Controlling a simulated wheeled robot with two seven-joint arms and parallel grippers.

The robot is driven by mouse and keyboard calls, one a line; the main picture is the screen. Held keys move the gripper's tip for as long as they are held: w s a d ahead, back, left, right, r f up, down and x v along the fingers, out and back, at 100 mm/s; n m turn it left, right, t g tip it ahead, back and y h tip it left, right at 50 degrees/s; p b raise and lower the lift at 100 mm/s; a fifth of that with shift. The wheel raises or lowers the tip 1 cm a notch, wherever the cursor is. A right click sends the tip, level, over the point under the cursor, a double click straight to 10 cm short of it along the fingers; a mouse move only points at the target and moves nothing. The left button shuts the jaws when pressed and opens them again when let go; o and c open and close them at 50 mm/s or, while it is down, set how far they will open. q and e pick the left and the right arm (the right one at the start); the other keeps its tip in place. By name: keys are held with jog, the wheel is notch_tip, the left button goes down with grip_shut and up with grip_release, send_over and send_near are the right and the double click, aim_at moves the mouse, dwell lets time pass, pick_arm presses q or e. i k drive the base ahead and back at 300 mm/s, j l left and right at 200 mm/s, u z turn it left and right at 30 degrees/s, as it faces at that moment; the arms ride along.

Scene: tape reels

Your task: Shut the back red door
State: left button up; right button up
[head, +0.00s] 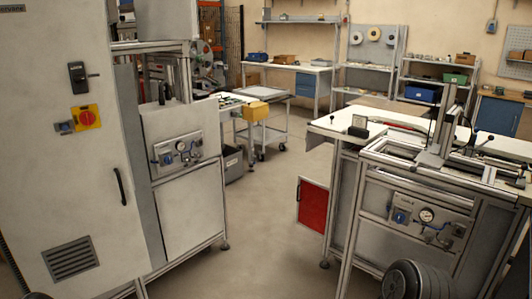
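A red door (312,206) with a light metal frame is at the lower left side of the right-hand workbench (352,126). It sticks out to the left from the bench's leg, so it stands open. A small dark handle shows near its left edge. Its hinge side meets the bench frame at the right. No other red door shows. Neither of my grippers is in the head view.
A grey cabinet (75,160) and a machine with a gauge panel (180,150) stand at the left. A white cart (272,120) is behind. Open floor (260,235) lies between them and the bench. A dark ribbed rounded part is at the bottom right.

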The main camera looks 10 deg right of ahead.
aim_at(313, 197)
jog(key=i+l+z, duration=0.1)
jog(key=i+z, duration=0.35)
jog(key=i, duration=0.2)
jog(key=i+z, duration=0.45)
jog(key=i, duration=0.2)
jog(key=u, duration=0.25)
jog(key=i+j+z, duration=0.15)
jog(key=z, duration=0.25)
jog(key=i+j+z, duration=0.15)
jog(key=z, duration=0.25)
jog(key=i+j+z, duration=0.1)
jog(key=j+z, duration=0.3)
jog(key=i+j, duration=0.15)
jog(key=j, duration=0.2)
jog(key=i+j+z, duration=0.15)
jog(key=j, duration=0.25)
jog(key=i+j, duration=0.15)
jog(key=j, duration=0.25)
jog(key=i+j+z, duration=0.15)
jog(key=j, duration=0.6)
jog(key=i+j+z, duration=0.15)
jog(key=j, duration=0.3)
